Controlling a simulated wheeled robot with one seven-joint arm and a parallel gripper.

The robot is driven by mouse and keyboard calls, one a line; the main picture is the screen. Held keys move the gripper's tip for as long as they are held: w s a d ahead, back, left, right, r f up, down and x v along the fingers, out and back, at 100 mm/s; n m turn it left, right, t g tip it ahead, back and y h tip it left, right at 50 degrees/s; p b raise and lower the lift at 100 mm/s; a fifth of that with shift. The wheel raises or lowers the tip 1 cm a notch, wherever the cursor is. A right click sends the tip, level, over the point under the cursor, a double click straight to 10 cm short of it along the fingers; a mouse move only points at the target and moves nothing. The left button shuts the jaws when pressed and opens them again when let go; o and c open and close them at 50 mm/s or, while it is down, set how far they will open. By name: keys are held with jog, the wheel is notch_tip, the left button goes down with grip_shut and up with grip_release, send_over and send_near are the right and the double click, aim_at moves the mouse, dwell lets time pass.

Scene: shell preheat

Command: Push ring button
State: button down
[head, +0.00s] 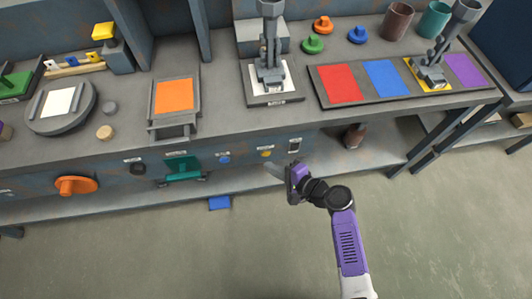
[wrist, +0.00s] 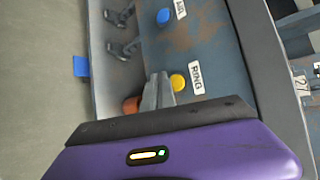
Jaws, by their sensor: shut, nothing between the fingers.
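The yellow button (head: 265,153) is on the front panel of the workbench, with a white label above it. In the wrist view the yellow button (wrist: 179,82) sits beside a label reading RING (wrist: 196,78). My gripper (head: 273,171) is in front of the panel, just below the button in the head view. In the wrist view its grey fingers (wrist: 158,91) are together and empty, with their tips close beside the yellow button. I cannot tell whether they touch the panel.
A blue button (head: 223,159) and a dark switch (head: 294,145) flank the yellow one.

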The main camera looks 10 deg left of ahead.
jog(key=shift+s+d+p, duration=0.25)
jog(key=shift+s+d, duration=0.05)
jog(key=shift+s, duration=0.65)
jog(key=shift+s+d+p, duration=0.25)
jog(key=shift+s, duration=0.7)
jog(key=shift+w, duration=0.1)
